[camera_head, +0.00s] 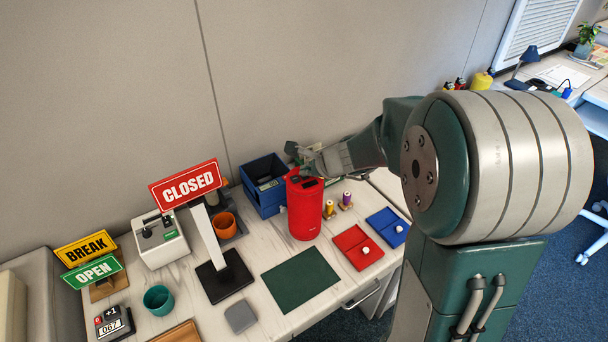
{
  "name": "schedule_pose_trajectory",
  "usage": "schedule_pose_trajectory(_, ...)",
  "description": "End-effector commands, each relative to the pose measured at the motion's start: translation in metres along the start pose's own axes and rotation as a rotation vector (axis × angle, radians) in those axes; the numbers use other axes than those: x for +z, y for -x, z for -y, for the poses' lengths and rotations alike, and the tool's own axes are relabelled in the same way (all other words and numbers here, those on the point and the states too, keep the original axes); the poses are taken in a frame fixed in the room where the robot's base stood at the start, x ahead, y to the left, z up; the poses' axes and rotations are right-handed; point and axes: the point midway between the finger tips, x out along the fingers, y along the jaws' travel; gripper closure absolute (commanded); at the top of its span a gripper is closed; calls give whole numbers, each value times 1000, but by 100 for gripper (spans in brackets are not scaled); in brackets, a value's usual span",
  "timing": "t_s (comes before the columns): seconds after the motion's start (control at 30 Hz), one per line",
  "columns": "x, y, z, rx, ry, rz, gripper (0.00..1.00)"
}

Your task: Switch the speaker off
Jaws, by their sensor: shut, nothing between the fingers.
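I cannot tell whether the fingers touch the speaker. The switch is too small to make out.
A blue bin (262,188) stands close behind the speaker. Two small spools (346,202) stand to its right, with a red tray (357,247) and a blue tray (388,228) in front.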

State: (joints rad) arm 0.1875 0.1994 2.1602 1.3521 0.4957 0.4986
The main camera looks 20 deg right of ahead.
Motion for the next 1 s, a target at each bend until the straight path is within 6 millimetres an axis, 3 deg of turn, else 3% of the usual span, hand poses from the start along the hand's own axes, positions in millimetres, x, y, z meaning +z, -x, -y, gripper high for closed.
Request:
schedule_pose_trajectory(0.67, 9, 12, 9, -1, 1, 1, 100)
schedule_pose_trajectory(1.0, 23, 31, 23, -3, 1, 1, 100)
